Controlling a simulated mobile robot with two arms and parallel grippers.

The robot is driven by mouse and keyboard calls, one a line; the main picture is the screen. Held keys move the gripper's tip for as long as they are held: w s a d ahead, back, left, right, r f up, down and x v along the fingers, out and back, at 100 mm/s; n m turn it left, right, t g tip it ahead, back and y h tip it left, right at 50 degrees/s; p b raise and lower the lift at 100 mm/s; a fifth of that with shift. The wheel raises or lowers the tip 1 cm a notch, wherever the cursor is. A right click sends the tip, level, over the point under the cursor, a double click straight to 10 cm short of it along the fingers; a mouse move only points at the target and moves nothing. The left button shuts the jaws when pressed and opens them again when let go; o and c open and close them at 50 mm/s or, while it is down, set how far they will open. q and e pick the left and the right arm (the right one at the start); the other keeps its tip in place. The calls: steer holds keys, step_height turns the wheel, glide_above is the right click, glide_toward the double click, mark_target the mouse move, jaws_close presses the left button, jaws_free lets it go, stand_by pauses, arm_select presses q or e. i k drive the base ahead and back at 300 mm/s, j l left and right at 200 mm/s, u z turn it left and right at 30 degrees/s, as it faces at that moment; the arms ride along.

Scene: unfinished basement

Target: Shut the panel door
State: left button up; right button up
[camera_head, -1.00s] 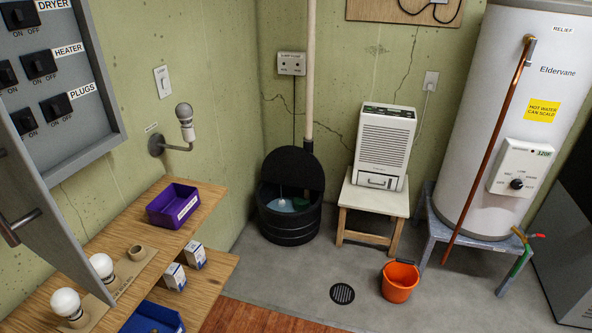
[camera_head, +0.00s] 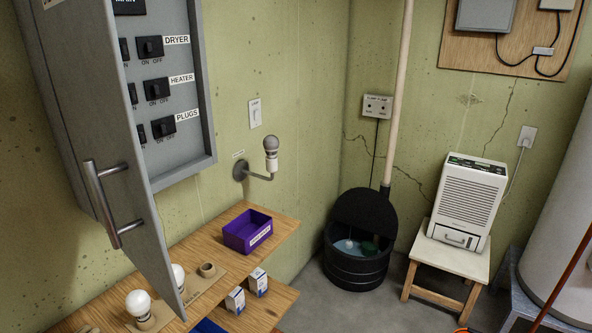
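The panel door (camera_head: 108,110) is a grey metal door with a bar handle (camera_head: 113,203) on its outer face. It stands ajar at the left of the head view, swung out from the grey breaker panel (camera_head: 205,120) on the wall. Between the door's edge and the panel's right rim, switches (camera_head: 157,90) labelled DRYER, HEATER and PLUGS show. The door hides the panel's left part. Neither of my grippers is in view.
A bulb on a wall arm (camera_head: 271,155) juts out right of the panel. A black sump basin (camera_head: 357,265) and a dehumidifier (camera_head: 468,205) stand farther right.

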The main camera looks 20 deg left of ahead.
mark_target(79, 39)
steer(key=j+u, duration=0.1)
steer(key=u, duration=1.3)
